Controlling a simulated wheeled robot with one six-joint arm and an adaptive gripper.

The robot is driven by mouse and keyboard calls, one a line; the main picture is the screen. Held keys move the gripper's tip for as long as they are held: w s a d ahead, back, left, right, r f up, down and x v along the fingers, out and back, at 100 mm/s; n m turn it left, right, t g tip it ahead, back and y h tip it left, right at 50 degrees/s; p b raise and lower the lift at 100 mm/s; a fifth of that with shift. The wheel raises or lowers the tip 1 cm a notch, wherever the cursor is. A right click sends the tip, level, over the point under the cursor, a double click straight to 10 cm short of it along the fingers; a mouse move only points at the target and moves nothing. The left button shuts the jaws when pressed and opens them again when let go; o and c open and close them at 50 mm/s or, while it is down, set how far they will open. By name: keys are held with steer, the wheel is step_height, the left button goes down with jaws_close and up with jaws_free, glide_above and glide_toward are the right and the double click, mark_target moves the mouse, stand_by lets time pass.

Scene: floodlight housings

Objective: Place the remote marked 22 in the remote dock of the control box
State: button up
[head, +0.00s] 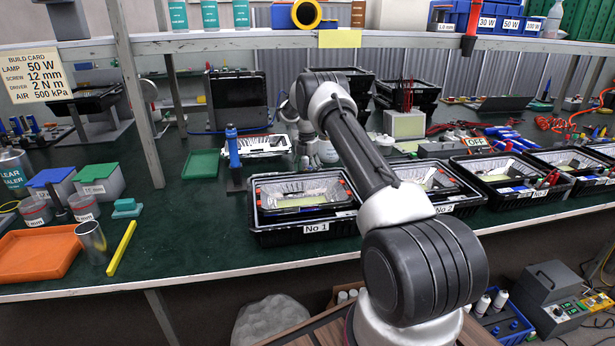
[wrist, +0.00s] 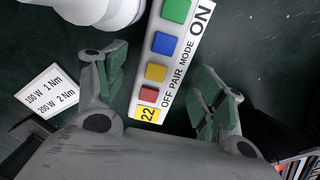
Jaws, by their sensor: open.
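In the wrist view, the remote marked 22 (wrist: 168,65) is a pale bar with green, blue, yellow and red buttons. Its yellow 22 label is at the end nearest my gripper, and it carries the words OFF, PAIR, MODE and ON. My gripper (wrist: 162,68) is open, with one green-padded finger on each side of the remote. The frames do not show clear contact. In the head view, my arm hides the remote and most of the gripper. I cannot identify the control box or its dock with certainty.
A torque card (wrist: 52,90) lies left of my gripper, and a white rounded object (wrist: 95,10) is close by at the top. On the bench, the No 1 tray (head: 284,236) and other black trays line the front edge. An orange tray (head: 38,256) is at left.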

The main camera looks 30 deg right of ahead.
steer(key=c, duration=1.2)
steer(key=shift+c, duration=0.2)
step_height(320, 180, up, 18)
